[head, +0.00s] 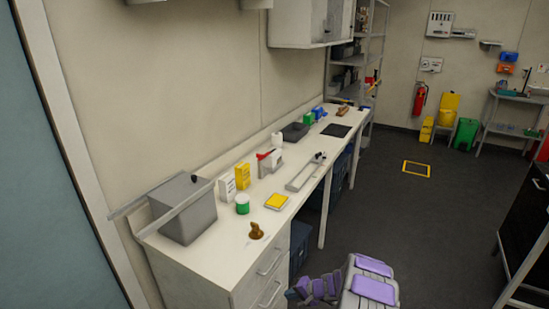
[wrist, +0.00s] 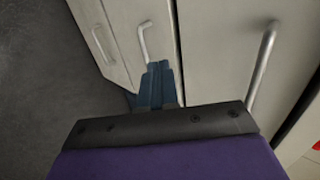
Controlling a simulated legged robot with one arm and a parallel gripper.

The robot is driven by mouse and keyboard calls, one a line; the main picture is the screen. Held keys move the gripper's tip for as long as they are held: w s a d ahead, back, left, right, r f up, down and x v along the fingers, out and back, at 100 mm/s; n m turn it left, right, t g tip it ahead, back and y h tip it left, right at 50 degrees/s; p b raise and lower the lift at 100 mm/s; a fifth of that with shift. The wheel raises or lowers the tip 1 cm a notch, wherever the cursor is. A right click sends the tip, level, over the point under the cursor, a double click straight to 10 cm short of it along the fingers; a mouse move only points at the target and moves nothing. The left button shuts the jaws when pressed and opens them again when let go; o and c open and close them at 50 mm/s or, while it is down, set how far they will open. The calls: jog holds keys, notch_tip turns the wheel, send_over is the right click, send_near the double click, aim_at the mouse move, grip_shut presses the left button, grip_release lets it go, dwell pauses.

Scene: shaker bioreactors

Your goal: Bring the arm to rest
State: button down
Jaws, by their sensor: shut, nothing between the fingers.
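My gripper (wrist: 159,84) shows in the wrist view as two blue-grey fingers lying together, with nothing between them. It points toward pale cabinet fronts (wrist: 215,60) with metal handles. I cannot tell whether the fingertips touch the cabinet. In the head view, purple and grey parts of my own arm and body show at the bottom, in front of the bench drawers; the gripper fingers are not clear there.
A long white bench (head: 215,250) runs along the left wall, carrying a grey box (head: 185,212), a brown figure (head: 256,231), a green-and-white jar (head: 242,204) and a yellow tray (head: 277,201). Drawers (head: 265,285) with handles face the aisle. Dark floor (head: 430,220) on the right is open.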

jog(key=s+a+r+n+g+y, duration=0.15)
jog(key=s+a+r, duration=0.3)
jog(key=r, duration=0.55)
jog(key=s+a+r+n+g, duration=0.25)
jog(key=a+r, duration=0.35)
jog(key=r, duration=0.3)
jog(key=s+r+n+g, duration=0.1)
jog(key=s+r+n, duration=0.1)
jog(key=s+r, duration=0.9)
jog(key=s+d+r+n+g+h, duration=0.1)
jog(key=s+d+r+h, duration=0.15)
jog(key=s, duration=0.45)
jog(key=s+d+r+g+h, duration=0.1)
jog(key=s+r+h, duration=0.15)
jog(key=s, duration=0.35)
jog(key=s+d+r+h, duration=0.1)
jog(key=s+d+h, duration=0.1)
jog(key=s+d, duration=0.4)
jog(key=s+d+r+m+h, duration=0.1)
jog(key=s+d+r+h, duration=0.1)
jog(key=s+d, duration=0.5)
jog(key=s+h, duration=0.1)
jog(key=s, duration=0.5)
jog(key=shift+s+d+t, duration=0.2)
jog(key=shift+t, duration=0.1)
